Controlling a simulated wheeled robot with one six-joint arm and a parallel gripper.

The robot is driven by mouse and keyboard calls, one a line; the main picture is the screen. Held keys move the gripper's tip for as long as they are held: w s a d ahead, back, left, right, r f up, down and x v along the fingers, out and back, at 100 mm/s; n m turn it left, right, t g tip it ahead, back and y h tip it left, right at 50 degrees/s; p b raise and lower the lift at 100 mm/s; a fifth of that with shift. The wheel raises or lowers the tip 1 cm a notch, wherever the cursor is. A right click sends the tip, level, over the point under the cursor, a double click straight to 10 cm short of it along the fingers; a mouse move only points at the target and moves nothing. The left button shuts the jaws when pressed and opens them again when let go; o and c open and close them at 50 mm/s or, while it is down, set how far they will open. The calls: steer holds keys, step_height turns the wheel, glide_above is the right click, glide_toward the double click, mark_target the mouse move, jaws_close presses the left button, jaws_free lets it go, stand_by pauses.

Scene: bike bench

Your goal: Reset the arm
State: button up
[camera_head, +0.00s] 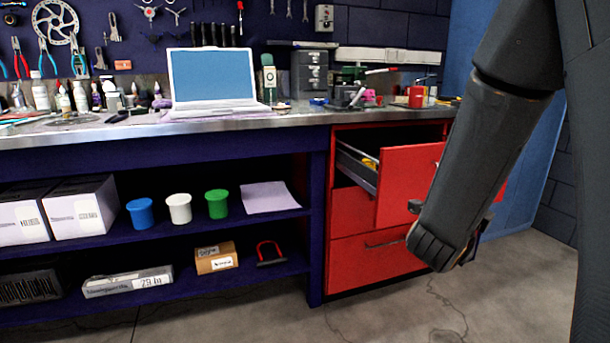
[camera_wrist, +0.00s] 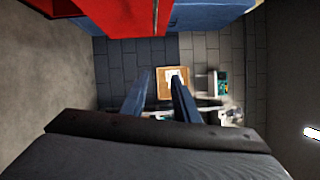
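My arm (camera_head: 482,150) hangs down on the right side of the head view, in front of the red drawer cabinet. Its end is close to the front of the pulled-out top drawer (camera_head: 408,180); I cannot tell whether they touch. My gripper is mostly hidden behind my arm in the head view. In the wrist view my gripper (camera_wrist: 161,80) shows two dark blue fingers with a gap between them, and nothing is held. Beyond the fingers are a far wall and a small brown box-like thing (camera_wrist: 172,82).
The top drawer stands open with something yellow inside; the lower red drawers (camera_head: 375,255) are shut. The bench (camera_head: 250,122) bears a laptop (camera_head: 212,78), bottles and tools. Shelves below hold boxes and several cups. Concrete floor (camera_head: 440,305) is clear in front.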

steer(key=w+a+f+n+y, duration=0.1)
steer(key=a+f+n+y, duration=0.3)
steer(key=a, duration=0.4)
steer(key=a+f+n+y, duration=0.2)
steer(key=a+n+y, duration=0.25)
steer(key=a, duration=0.35)
steer(key=w+a+f+n+y, duration=0.1)
steer(key=a+f+n+y, duration=0.3)
steer(key=a, duration=0.4)
steer(key=s+a+f+n+g+y, duration=0.2)
steer(key=s+a+n+g, duration=0.1)
steer(key=s+a+n, duration=0.45)
steer(key=s+a+f+n+g+y, duration=0.2)
steer(key=s+a+n+g+y, duration=0.15)
steer(key=s+a+n, duration=0.35)
steer(key=s+n+g+h, duration=0.3)
steer(key=s+n+g, duration=0.45)
steer(key=s, duration=0.95)
steer(key=d+r+m+p, duration=0.2)
steer(key=d+r+p, duration=0.6)
steer(key=r+p, duration=0.2)
steer(key=d+r+m+t+p, duration=0.1)
steer(key=d+r+m+p, duration=0.1)
steer(key=d+r+p, duration=0.7)
steer(key=r+p, duration=0.1)
steer(key=p, duration=0.5)
steer(key=shift+s+r+t+h, duration=0.15)
steer(key=shift+r+t+h, duration=0.15)
steer(key=shift+r+h, duration=0.1)
